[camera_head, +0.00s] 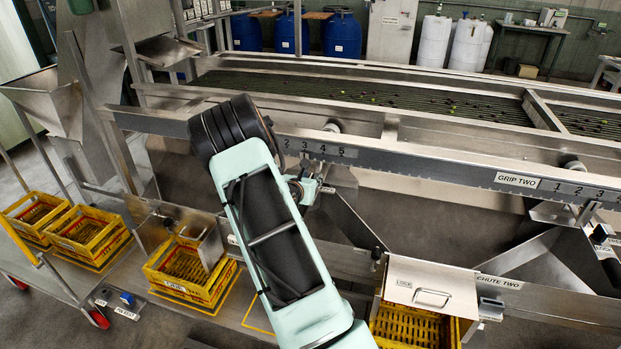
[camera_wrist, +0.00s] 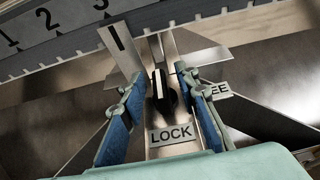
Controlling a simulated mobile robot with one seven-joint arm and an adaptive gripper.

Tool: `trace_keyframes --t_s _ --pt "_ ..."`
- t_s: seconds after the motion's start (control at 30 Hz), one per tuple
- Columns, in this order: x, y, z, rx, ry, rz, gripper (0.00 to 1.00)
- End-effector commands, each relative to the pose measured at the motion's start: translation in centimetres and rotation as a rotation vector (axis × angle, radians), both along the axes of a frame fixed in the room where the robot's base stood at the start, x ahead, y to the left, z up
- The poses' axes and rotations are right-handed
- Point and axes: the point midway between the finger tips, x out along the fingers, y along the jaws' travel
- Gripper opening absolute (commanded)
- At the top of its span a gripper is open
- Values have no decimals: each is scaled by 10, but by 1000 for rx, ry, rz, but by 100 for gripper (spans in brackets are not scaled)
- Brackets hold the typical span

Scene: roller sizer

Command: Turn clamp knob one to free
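The black clamp knob (camera_wrist: 165,92) is in the middle of the wrist view, on a metal plate. A pale mark shows on its left face. A LOCK label (camera_wrist: 171,135) is just below it. A second label (camera_wrist: 218,89), partly hidden by my right finger, shows only "EE" to the right. My gripper (camera_wrist: 158,85) is open, with one blue-padded finger on each side of the knob. Gaps show between pads and knob; contact is not visible. In the head view my gripper (camera_head: 307,187) is near the scale rail, and my arm hides much of that area.
A numbered scale rail (camera_head: 420,163) runs above the plate. A steel flap (camera_head: 432,287) and the CHUTE TWO label (camera_head: 499,283) are at the lower right. A yellow crate (camera_head: 181,272) stands left of my arm. Sloping metal chute sides flank the knob.

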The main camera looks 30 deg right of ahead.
Motion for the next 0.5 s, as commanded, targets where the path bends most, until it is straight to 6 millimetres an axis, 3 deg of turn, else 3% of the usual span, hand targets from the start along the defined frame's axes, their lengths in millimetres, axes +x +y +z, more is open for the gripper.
trace_keyframes --t_s 0.3,0.5 --pt "2 -2 -1 1 1 0 29" --pt "1 -1 -1 1 1 0 7"
